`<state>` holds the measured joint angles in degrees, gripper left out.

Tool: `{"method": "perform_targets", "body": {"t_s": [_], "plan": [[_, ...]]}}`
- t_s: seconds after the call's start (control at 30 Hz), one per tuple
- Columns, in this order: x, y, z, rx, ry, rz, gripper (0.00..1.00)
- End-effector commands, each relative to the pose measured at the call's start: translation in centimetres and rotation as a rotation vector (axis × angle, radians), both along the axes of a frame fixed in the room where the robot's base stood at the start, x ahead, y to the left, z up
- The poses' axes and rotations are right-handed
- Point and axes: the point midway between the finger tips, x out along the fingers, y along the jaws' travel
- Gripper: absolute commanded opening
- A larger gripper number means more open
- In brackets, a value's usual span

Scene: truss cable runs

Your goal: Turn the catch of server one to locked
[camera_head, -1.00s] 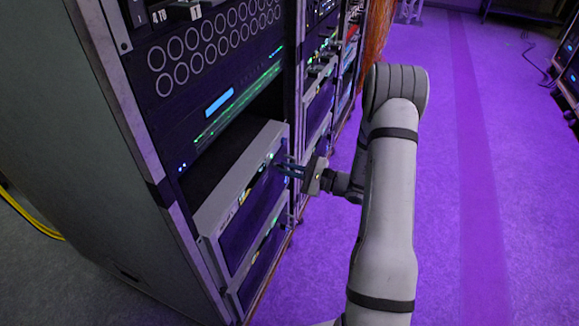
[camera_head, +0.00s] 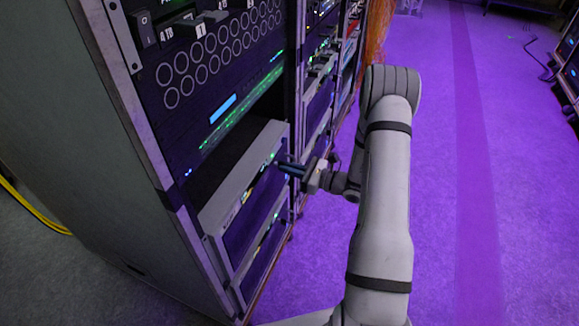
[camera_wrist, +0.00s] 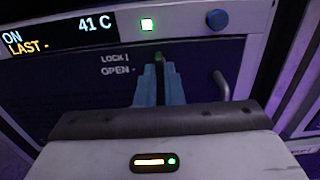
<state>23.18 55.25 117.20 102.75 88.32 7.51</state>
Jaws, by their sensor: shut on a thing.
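The server (camera_head: 228,190) sticks out of the lower rack with its front toward the aisle. In the wrist view its front panel (camera_wrist: 205,62) carries the words LOCK, with an upright stroke, and OPEN, with a level stroke. Right of these words is the catch (camera_wrist: 159,57), of which only a small greenish tip shows between my fingertips. My gripper (camera_wrist: 160,76) is shut on it, and its blue fingers hide the rest, so I cannot tell its angle for sure. In the head view my gripper (camera_head: 281,166) meets the right part of the server's front.
The panel has a display (camera_wrist: 60,35) reading ON, LAST and 41 C, a lit green button (camera_wrist: 147,24), a blue knob (camera_wrist: 217,19) and a handle (camera_wrist: 222,88) close right of my fingers. Another unit (camera_head: 262,255) sits below.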

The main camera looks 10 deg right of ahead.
Motion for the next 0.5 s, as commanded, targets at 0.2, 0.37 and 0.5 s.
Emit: {"method": "perform_targets", "body": {"t_s": [0.2,0.37,0.5], "plan": [[-0.04,-0.02,-0.04,0.009,0.012,0.0,0.0],[-0.04,-0.02,-0.05,0.009,0.012,0.0,0.0],[-0.05,-0.03,-0.05,0.009,0.012,0.0,0.1]]}}
